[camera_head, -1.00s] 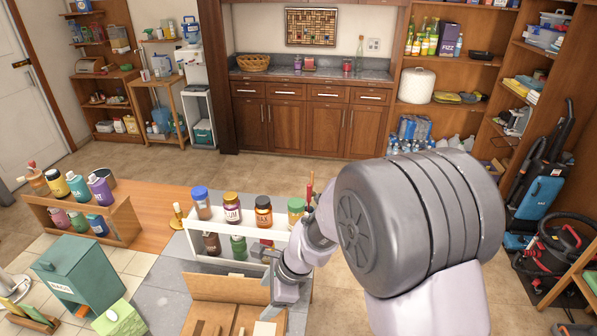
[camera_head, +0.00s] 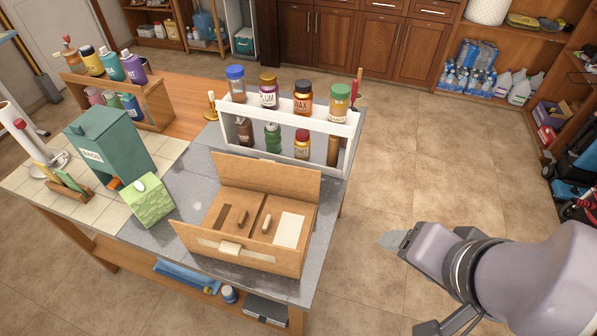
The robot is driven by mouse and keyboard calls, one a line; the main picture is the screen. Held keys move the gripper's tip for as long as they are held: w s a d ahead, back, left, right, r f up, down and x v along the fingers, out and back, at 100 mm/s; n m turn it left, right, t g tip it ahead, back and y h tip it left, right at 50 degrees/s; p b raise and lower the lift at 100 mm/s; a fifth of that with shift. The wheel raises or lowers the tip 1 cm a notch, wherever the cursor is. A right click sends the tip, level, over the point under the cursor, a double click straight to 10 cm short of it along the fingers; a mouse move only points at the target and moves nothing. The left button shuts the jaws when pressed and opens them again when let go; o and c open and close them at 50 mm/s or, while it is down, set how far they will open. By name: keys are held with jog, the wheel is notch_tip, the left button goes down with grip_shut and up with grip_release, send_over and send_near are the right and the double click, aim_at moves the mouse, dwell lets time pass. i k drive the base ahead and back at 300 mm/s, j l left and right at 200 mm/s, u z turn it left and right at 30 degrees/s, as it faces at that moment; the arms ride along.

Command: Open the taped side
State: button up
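A cardboard box (camera_head: 285,262) stands on the grey part of the table. A tall flap (camera_head: 265,182) rises upright at its back edge. Its top shows brown panels with a dark slot, small peg-like pieces and a pale rectangle (camera_head: 289,229). That front panel reaches out past the left corner. My gripper (camera_head: 393,240) is at the right, beyond the table edge and apart from the box. Its fingers are seen edge-on, and I cannot tell whether they are open.
A white rack of bottles (camera_head: 346,130) stands right behind the box. A green tissue-like box (camera_head: 148,200) and a teal canister (camera_head: 108,148) stand to its left. A wooden bottle rack (camera_head: 150,100) is farther back. The floor (camera_head: 405,170) right of the table is clear.

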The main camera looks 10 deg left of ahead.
aim_at(274, 255)
jog(key=j+u, duration=0.1)
jog(key=u, duration=0.35)
jog(key=k+j+u, duration=0.1)
jog(key=u, duration=0.35)
jog(key=j+u, duration=0.15)
jog(key=u, duration=0.3)
jog(key=i+l+z, duration=0.1)
jog(key=l+z, duration=0.15)
